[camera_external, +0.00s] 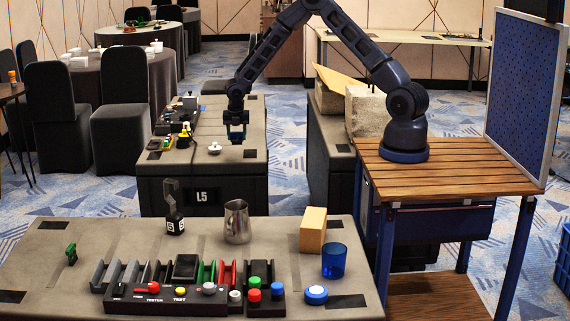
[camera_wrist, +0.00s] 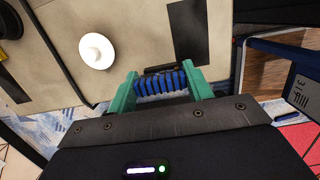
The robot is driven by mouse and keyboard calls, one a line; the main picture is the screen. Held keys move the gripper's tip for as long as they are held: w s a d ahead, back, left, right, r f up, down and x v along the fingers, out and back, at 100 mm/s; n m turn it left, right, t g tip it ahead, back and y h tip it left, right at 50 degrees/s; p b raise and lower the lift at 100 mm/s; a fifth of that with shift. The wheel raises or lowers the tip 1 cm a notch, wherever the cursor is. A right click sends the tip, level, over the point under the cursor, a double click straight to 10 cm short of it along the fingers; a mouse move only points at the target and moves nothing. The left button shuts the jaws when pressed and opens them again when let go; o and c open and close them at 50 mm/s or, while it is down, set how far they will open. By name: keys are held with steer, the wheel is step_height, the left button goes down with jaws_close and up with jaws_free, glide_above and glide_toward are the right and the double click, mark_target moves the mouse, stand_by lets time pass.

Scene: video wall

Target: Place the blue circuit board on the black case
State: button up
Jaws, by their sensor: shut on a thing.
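My gripper (camera_external: 237,131) hangs over the right part of the rear grey bench, pointing down. In the wrist view its green fingers (camera_wrist: 163,88) are shut on a blue, ribbed piece with dark parts (camera_wrist: 162,83), which appears to be the blue circuit board. Its underside is hidden. The piece is held above the bench, apart from it as far as I can tell. A small black box (camera_external: 185,266) in the rack on the front bench may be the black case; I cannot tell for sure.
A white round knobbed object (camera_external: 215,148) lies on the rear bench (camera_external: 250,156) close to my gripper; it also shows in the wrist view (camera_wrist: 96,51). Small items (camera_external: 182,138) crowd that bench's left side. A metal pitcher (camera_external: 237,222), yellow block (camera_external: 313,229) and blue cup (camera_external: 333,261) stand on the front bench.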

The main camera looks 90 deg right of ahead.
mark_target(237, 141)
steer(key=shift+f, duration=2.55)
steer(key=shift+f, duration=0.15)
steer(key=o, duration=0.9)
steer(key=shift+o, duration=0.2)
